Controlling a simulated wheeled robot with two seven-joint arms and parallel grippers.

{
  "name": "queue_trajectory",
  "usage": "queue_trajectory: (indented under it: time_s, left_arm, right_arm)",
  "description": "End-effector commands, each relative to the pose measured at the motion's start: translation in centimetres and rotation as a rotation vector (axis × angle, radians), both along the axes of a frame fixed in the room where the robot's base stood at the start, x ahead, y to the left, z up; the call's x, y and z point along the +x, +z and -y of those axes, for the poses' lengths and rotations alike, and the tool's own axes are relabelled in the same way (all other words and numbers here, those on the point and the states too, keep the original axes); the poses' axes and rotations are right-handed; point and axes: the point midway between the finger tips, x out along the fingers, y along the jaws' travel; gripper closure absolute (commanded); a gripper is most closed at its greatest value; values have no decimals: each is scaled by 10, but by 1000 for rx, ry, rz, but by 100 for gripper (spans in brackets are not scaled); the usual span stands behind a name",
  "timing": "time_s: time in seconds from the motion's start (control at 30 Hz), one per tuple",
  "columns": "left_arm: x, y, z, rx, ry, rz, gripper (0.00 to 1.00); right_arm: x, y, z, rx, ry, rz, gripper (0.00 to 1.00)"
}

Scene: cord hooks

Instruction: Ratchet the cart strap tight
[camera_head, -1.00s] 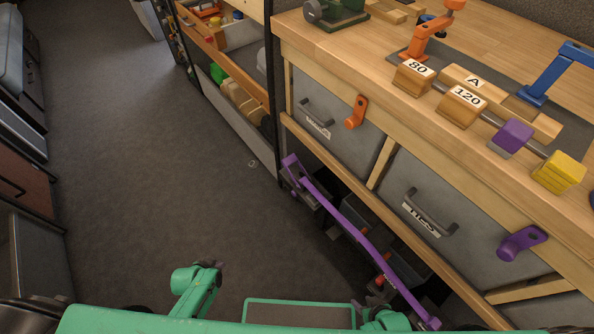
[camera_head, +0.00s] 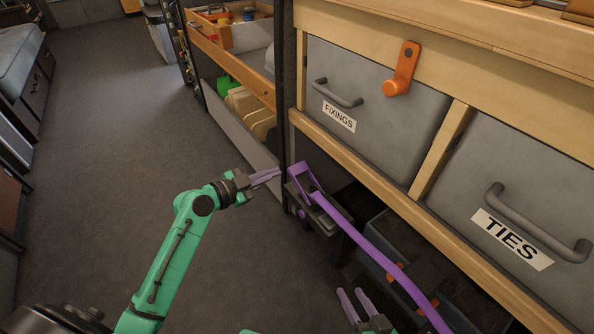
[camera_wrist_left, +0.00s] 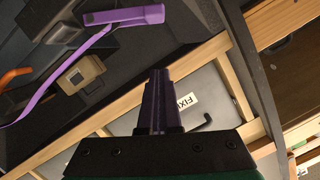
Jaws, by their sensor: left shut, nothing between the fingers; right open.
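The purple cart strap (camera_head: 357,235) runs from a purple ratchet handle (camera_head: 306,178) at the shelf's left post down to the right, across dark cases. In the left wrist view the handle (camera_wrist_left: 125,16) lies at the top, with the strap (camera_wrist_left: 72,62) trailing off to the left. My left gripper (camera_head: 277,172) is shut and empty, just left of the handle in the head view; I cannot tell the exact gap. Its shut fingers (camera_wrist_left: 158,75) point up in the wrist view, apart from the handle. My right gripper (camera_head: 350,291) is open and empty at the bottom, left of the strap.
Grey drawers labelled FIXINGS (camera_head: 365,100) and TIES (camera_head: 520,190) sit above the strap. An orange hook (camera_head: 401,70) sticks out from the bench front. A dark post (camera_head: 290,70) stands behind the handle. The floor (camera_head: 110,130) to the left is clear.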

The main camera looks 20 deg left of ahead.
Motion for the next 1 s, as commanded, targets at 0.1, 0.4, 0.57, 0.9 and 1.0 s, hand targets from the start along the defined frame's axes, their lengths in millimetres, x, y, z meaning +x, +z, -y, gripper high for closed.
queue_trajectory:
  time_s: [0.1, 0.4, 0.57, 0.9, 1.0]
  left_arm:
    - [3, -1, 2, -3, 1, 0, 100]
    - [47, -14, 31, -6, 1, 0, 100]
    - [76, -23, 49, -5, 1, -1, 100]
    - [94, -59, 39, -2, 2, -4, 100]
    - [94, -59, 39, -1, 2, -3, 100]
  right_arm:
    - [0, -1, 0, -1, -1, 0, 50]
    - [0, -14, 0, 8, -7, 8, 50]
    - [1, -23, 0, 16, -14, 20, 50]
    - [0, -50, -1, 41, -39, 50, 50]
    - [0, -50, -1, 42, -39, 51, 50]
